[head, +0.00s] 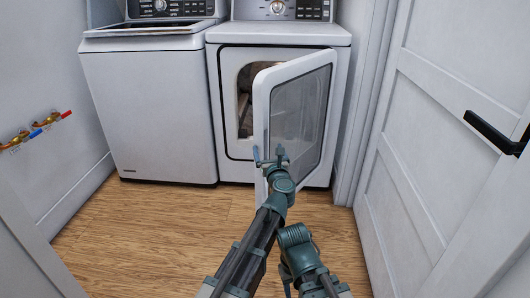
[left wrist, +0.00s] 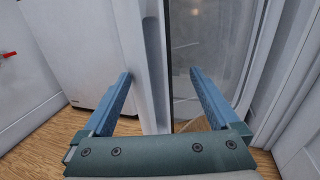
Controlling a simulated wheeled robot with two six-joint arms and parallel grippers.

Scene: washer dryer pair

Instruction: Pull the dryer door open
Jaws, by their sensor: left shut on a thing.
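The white dryer door (head: 262,105) with its dark glass window stands partly open in the head view, swung out toward me with its free edge at the left. It belongs to the white dryer (head: 230,160). My left gripper (head: 268,153) is at the lower part of the door's free edge. In the left wrist view its two blue fingers (left wrist: 160,74) lie on either side of the door (left wrist: 152,60), shut on it. Part of my right arm shows low in the head view, but I cannot make out its gripper.
A white washer (head: 150,110) stands left of the dryer. A white room door (head: 415,170) with a black handle (head: 497,133) is at the right. Pipe valves (head: 40,128) are on the left wall. The wood floor (head: 150,235) is clear at the left.

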